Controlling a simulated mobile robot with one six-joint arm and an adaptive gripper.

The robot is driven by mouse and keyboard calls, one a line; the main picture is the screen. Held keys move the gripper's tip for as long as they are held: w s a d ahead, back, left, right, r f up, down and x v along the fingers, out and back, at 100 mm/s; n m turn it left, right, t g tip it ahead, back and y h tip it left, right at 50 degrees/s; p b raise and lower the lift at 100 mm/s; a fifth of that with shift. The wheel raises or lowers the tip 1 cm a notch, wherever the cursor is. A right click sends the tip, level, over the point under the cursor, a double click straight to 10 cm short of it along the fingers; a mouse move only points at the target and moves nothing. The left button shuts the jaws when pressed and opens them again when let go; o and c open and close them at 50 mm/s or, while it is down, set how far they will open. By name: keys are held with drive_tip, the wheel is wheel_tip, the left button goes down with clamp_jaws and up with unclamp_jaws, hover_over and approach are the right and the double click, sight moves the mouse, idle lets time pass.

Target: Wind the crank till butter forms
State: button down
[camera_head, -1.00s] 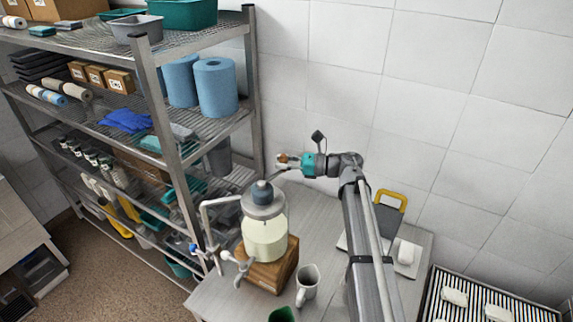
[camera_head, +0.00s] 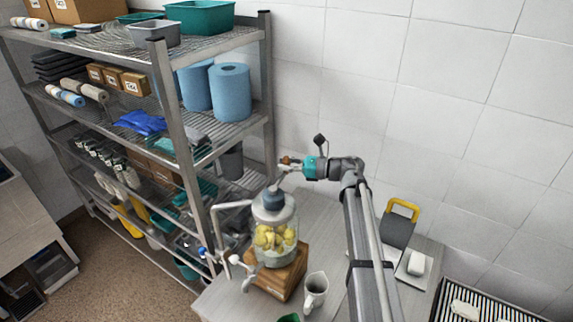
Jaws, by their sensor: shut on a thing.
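The glass churn jar (camera_head: 275,240) stands on a wooden block (camera_head: 281,277) on the table. Yellow lumps (camera_head: 276,237) sit in the jar among paler liquid. A dark blue-grey cap tops its grey lid. The crank (camera_head: 283,177) rises from the top of the jar toward my gripper. My gripper (camera_head: 287,164) is above and slightly right of the jar, shut on the crank's small brown knob (camera_head: 285,160). The fingertips are too small to see in detail.
A white mug (camera_head: 315,290) stands right of the block. A yellow-handled grey item (camera_head: 400,223) and a white block (camera_head: 417,263) lie at the table's right. A metal shelf (camera_head: 190,110) with blue paper rolls stands close on the left. A slatted rack (camera_head: 490,300) is at lower right.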

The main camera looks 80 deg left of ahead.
drive_tip(key=shift+c, duration=2.2)
unclamp_jaws()
drive_tip(key=shift+w, duration=0.15)
drive_tip(key=v, duration=1.1)
drive_tip(key=shift+w, duration=0.4)
drive_tip(key=shift+d, duration=0.1)
